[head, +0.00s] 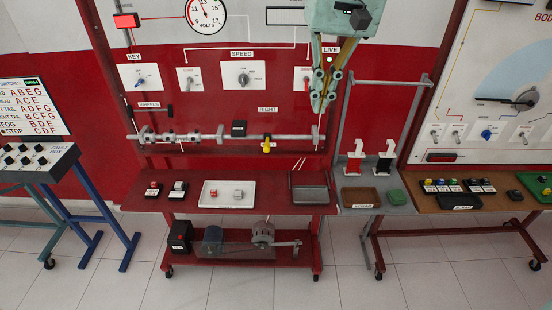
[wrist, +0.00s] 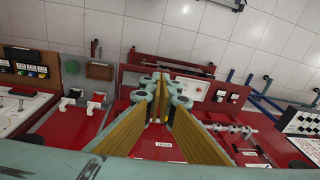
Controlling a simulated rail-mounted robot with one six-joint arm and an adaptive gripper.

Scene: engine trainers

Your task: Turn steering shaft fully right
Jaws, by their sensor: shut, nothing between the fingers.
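The grey horizontal shaft (head: 205,138) runs across the lower part of the red panel, with collars along it. A yellow knob or lever (head: 266,146) hangs at its right part, below the RIGHT label (head: 267,110). A WHEELS label (head: 149,106) is above the left part. The shaft also shows in the wrist view (wrist: 236,128), partly hidden by my fingers. My gripper (head: 318,108) is shut and empty, pointing down in front of the panel's right side. It is above and right of the yellow piece, apart from it. In the wrist view my fingertips (wrist: 155,84) meet.
A key switch (head: 140,82), a speed knob (head: 243,77) and a LIVE switch plate sit above the shaft. A black block (head: 239,128) sits by the shaft. Below, the red shelf (head: 270,200) holds a white tray and a dark bin. A grey frame (head: 385,85) stands right of my gripper.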

